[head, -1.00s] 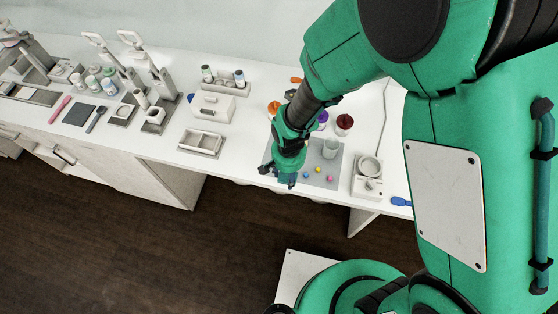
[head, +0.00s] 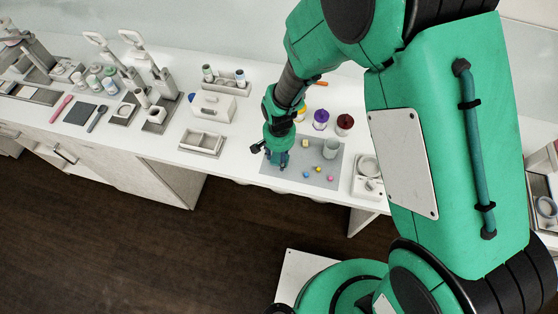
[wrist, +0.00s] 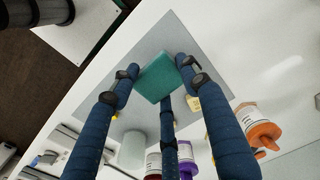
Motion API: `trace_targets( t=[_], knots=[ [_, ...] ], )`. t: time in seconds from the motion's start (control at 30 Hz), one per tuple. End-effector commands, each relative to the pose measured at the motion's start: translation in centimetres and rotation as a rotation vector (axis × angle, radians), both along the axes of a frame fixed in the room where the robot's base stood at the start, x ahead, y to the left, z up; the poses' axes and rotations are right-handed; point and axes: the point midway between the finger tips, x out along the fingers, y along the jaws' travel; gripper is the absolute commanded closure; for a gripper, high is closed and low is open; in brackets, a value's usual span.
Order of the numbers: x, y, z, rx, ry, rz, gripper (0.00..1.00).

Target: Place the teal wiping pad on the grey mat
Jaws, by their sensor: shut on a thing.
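My gripper (wrist: 158,82) has blue fingers closed around the teal wiping pad (wrist: 152,78), seen in the wrist view as a flat, square teal piece. In the head view my gripper (head: 280,161) points down over the left part of the grey mat (head: 326,183). The pad cannot be made out apart from the fingers there. The grey mat (wrist: 208,48) lies behind the pad in the wrist view. I cannot tell whether the pad touches the mat.
Jars with purple (head: 321,116) and dark red (head: 345,121) tops stand behind. A white device (head: 368,175) is right, an open tray (head: 203,141) left.

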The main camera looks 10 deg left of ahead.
Motion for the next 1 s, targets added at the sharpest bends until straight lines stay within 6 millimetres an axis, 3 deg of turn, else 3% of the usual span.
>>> trace_targets(
  t=[0.33,0.83,0.87,0.9,1.0],
  knots=[
    [-0.1,0.0,-3.0,-0.001,0.002,0.0,0.67],
    [0.0,0.0,-3.7,0.0,0.001,0.0,0.67],
    [0.0,0.0,-3.7,0.0,0.0,0.0,0.53],
    [0.0,0.0,-3.7,0.0,0.0,0.0,0.45],
    [0.0,0.0,-3.6,0.0,0.0,0.0,0.36]
  ],
)
